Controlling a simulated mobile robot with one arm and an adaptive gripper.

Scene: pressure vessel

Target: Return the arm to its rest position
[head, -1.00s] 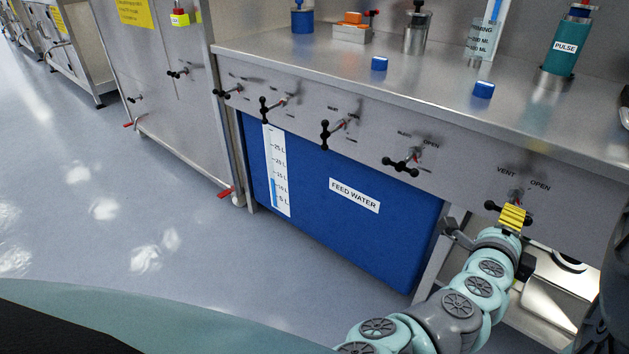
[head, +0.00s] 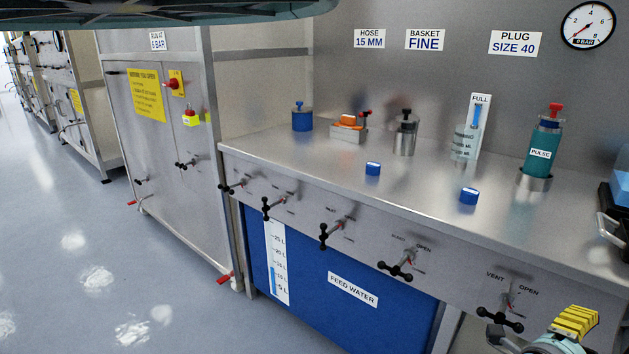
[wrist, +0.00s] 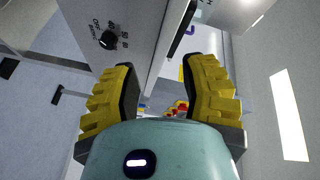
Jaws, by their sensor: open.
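My gripper (head: 574,322) shows at the lower right of the head view, with yellow ribbed finger pads, close to the front panel below the bench. In the wrist view my gripper (wrist: 165,95) is open, with a wide gap between its two yellow fingers and nothing held. The black vent valve handle (head: 500,319) is just left of my gripper in the head view; I cannot tell if they touch. In the wrist view a dark round knob (wrist: 107,40) on a grey panel lies beyond the left finger.
The steel bench (head: 420,190) carries a teal PULSE bottle (head: 541,150), a metal canister (head: 405,135), a blue jar (head: 302,119) and two small blue blocks (head: 373,168). Several black valve handles stick out of its front. The blue feed water tank (head: 350,300) is below. The floor (head: 120,260) at left is clear.

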